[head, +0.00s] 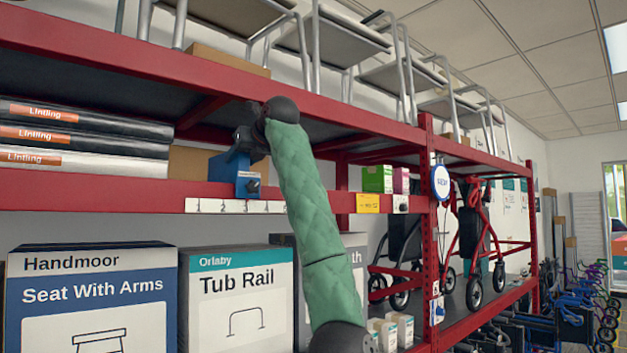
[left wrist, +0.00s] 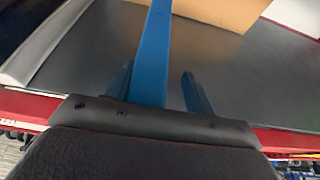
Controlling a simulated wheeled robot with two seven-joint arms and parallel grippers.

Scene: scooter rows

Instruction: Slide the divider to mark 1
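The blue divider (head: 228,172) stands on the red shelf (head: 120,188), with its front clip over the shelf's front edge. The clip is above about the 3 on the white number strip (head: 234,207); the 1 is at the strip's left end. My left gripper (head: 250,147) is at the divider's upper part. In the left wrist view the divider's blue bar (left wrist: 153,50) runs between the fingers of my left gripper (left wrist: 158,88). It is close to the left finger, with a clear gap to the right finger. Whether the left finger touches it, I cannot tell. My right gripper is not in view.
A green box (head: 377,179) is farther right. A shelf beam (head: 200,72) runs above my gripper. Larger boxes (head: 240,300) stand below.

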